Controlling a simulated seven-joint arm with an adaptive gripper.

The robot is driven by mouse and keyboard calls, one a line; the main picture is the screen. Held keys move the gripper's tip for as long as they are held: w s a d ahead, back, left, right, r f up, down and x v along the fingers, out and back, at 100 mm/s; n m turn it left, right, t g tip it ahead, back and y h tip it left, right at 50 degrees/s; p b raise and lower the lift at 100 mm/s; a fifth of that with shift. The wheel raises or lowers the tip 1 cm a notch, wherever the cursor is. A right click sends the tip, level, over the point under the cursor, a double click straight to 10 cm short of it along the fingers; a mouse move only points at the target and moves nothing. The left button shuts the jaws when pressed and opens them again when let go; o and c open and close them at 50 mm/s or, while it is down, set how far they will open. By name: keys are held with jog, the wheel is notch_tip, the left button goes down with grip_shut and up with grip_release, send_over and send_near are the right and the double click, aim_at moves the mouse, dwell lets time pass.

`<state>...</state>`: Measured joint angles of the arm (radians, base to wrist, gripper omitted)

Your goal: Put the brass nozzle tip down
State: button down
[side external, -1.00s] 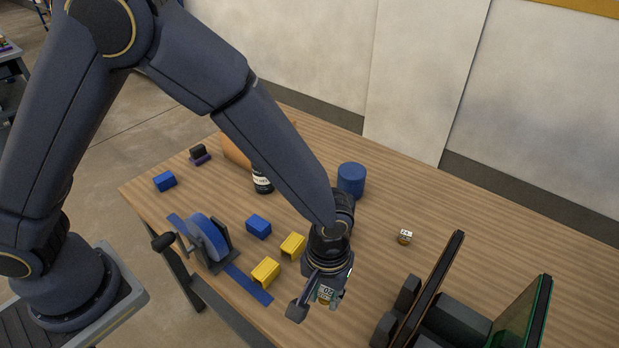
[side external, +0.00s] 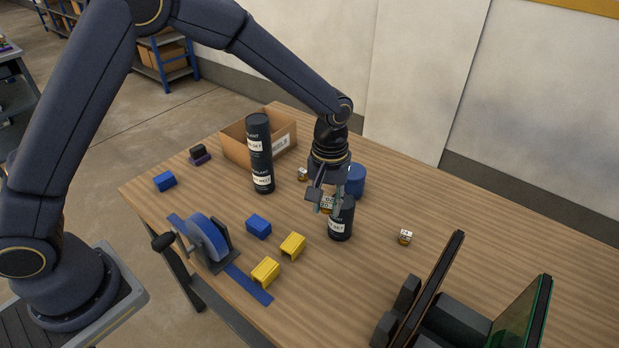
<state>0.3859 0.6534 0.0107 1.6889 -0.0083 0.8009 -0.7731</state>
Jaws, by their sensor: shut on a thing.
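My gripper (side external: 325,197) is shut on the brass nozzle tip (side external: 327,205), a small brass-coloured piece with a pale label. It holds the tip above the table, close to a short black labelled canister (side external: 341,222). The tip overlaps the canister's upper left in this view, so I cannot tell whether they touch. The fingers partly hide the tip. Two similar small labelled pieces stand on the table, one to the right (side external: 405,237) and one behind to the left (side external: 302,174).
A stack of black canisters (side external: 260,150) stands before an open cardboard box (side external: 234,147). A blue cylinder (side external: 356,181) is behind my gripper. Yellow blocks (side external: 265,271), a blue block (side external: 258,226) and a blue-wheeled device (side external: 207,238) are front left. Dark upright panels (side external: 432,288) stand front right.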

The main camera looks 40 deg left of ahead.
jog(key=w+a+n, duration=0.1)
jog(key=w+a, duration=0.7)
jog(key=a, duration=0.2)
jog(key=w+a+n, duration=0.1)
jog(key=w+a, duration=0.6)
jog(key=a, duration=0.4)
jog(key=a+f+n, duration=0.1)
jog(key=a+f, duration=0.1)
jog(key=a, duration=0.9)
jog(key=a+f+n, duration=0.1)
jog(key=a+f, duration=0.1)
jog(key=a, duration=0.8)
jog(key=f, duration=0.4)
jog(key=shift+s+f, duration=0.25)
jog(key=shift+f, duration=2.1)
jog(key=shift+f, duration=0.15)
jog(key=c, duration=0.9)
grip_release()
